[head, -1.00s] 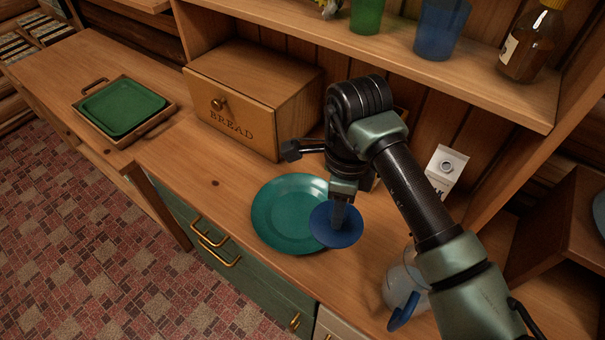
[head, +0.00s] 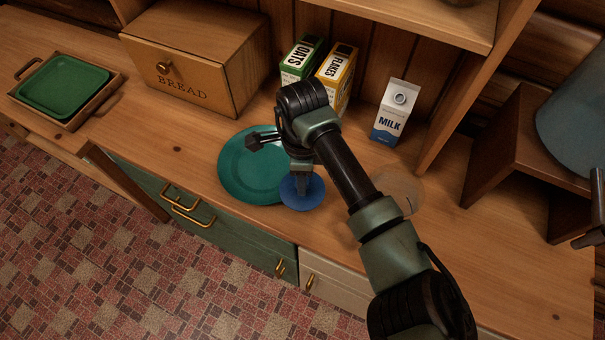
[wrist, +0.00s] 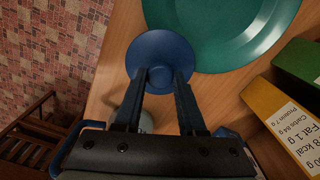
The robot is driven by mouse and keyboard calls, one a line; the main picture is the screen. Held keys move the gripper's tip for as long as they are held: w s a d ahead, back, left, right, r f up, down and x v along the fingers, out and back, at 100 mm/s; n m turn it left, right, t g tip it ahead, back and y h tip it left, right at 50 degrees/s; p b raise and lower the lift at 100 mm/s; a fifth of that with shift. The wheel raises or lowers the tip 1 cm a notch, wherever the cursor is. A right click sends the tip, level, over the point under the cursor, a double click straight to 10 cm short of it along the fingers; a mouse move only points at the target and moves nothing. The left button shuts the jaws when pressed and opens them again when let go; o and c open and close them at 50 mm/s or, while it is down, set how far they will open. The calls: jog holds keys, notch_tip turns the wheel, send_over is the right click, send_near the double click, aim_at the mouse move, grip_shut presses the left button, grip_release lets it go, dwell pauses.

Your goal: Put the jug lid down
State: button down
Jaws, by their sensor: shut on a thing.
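The blue round jug lid (head: 297,196) is in my gripper (head: 325,183), over the counter at the front right edge of the teal plate (head: 243,178). In the wrist view the lid (wrist: 158,48) is beyond my fingertips (wrist: 161,77), which are shut on its middle part. The lid's edge overlaps or adjoins the plate's rim (wrist: 190,62) there; I cannot tell whether it touches plate or counter. A clear round shape, seemingly the jug (head: 405,187), shows right of my arm, mostly hidden. Part of it shows behind my fingers in the wrist view (wrist: 147,122).
A milk carton (head: 391,112), a yellow flakes box (head: 338,75) and a green oats box (head: 301,60) stand at the back. A bread box (head: 185,75) and a tray with a green dish (head: 62,87) are left. Counter left of the plate is clear.

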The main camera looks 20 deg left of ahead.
jog(key=shift+f+b, duration=0.35)
jog(key=shift+f, duration=0.2)
jog(key=shift+c, duration=2.4)
grip_release()
jog(key=shift+r, duration=0.1)
